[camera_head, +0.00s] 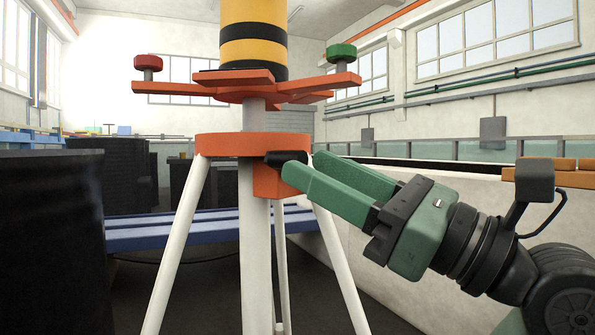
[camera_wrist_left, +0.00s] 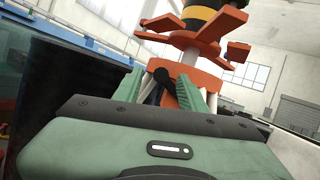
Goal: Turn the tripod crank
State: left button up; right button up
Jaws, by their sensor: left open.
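The tripod (camera_head: 252,215) stands upright with white legs and an orange head. A black crank grip (camera_head: 286,158) sticks out from an orange block on the head. My left gripper (camera_head: 304,164) has green fingers, is open, and reaches to the crank grip from the right in the head view. In the left wrist view, the black grip (camera_wrist_left: 164,76) shows between the two spread fingers of my left gripper (camera_wrist_left: 165,88). I cannot tell whether the fingers touch it. The crank's arm is mostly hidden. My right gripper is not in view.
Above the tripod head are flat orange arms (camera_head: 310,84) with a red knob (camera_head: 148,62) and a green knob (camera_head: 341,51), and a yellow-black striped column (camera_head: 253,35). A blue bench (camera_head: 175,232) stands behind the legs. A large dark cylinder (camera_head: 50,240) fills the left foreground.

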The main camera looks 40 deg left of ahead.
pick_arm(q)
jog(key=shift+b+x, duration=0.3)
jog(key=shift+x, duration=1.6)
grip_shut()
